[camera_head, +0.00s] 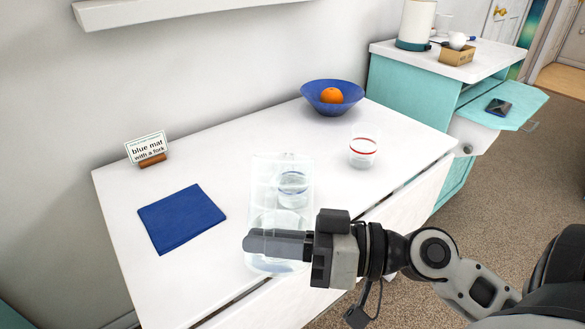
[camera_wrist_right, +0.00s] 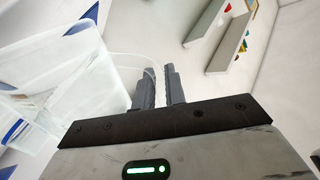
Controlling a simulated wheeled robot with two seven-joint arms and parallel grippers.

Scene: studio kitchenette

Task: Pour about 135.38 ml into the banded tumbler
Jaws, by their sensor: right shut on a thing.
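My right gripper (camera_head: 252,243) is shut on a clear pitcher (camera_head: 268,172) over the front of the white table. The fingers also show in the right wrist view (camera_wrist_right: 158,88), closed on the pitcher's side or handle; the exact hold is hard to see. The pitcher's clear wall (camera_wrist_right: 120,70) fills the left of that view. Pale liquid seems to lie low in it; its level is unclear. A clear tumbler with a blue band (camera_head: 292,188) shows through the pitcher. A clear tumbler with a red band (camera_head: 362,153) stands upright to the right, apart from the gripper. My left gripper is out of view.
A blue mat (camera_head: 182,218) lies at the left, with a sign (camera_head: 146,148) reading "blue mat with a fork" behind it. A blue bowl (camera_head: 331,97) with an orange stands at the back right. The table between mat and bowl is clear.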

